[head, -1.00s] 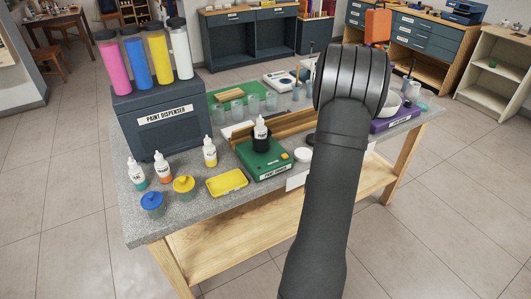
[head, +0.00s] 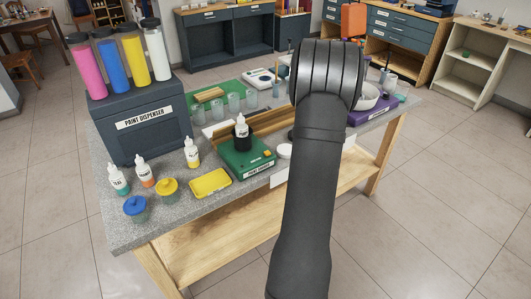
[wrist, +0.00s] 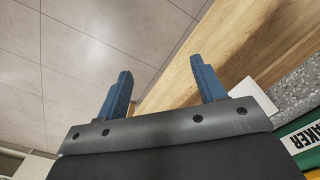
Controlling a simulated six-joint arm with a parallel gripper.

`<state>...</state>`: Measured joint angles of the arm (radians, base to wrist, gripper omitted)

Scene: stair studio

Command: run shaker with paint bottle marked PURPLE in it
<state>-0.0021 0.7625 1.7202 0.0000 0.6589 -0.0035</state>
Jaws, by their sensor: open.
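The green paint shaker (head: 243,165) stands near the front edge of the table, with a black cup on top. A white paint bottle (head: 241,130) stands upright in the cup; its label is too small to read. An orange-yellow button (head: 267,153) is on the shaker's top right. In the wrist view, a corner of the shaker (wrist: 302,150) shows at the right edge. My gripper (wrist: 162,92) is open and empty, over the table's wooden edge and the floor, apart from the shaker. In the head view my own arm hides the gripper.
Several white bottles (head: 192,153), blue and yellow pots (head: 135,206) and a yellow tray (head: 210,184) stand left of the shaker. The paint dispenser (head: 140,118) is behind them. Wooden rails (head: 207,145) lie behind the shaker. A purple device (head: 372,109) is at right.

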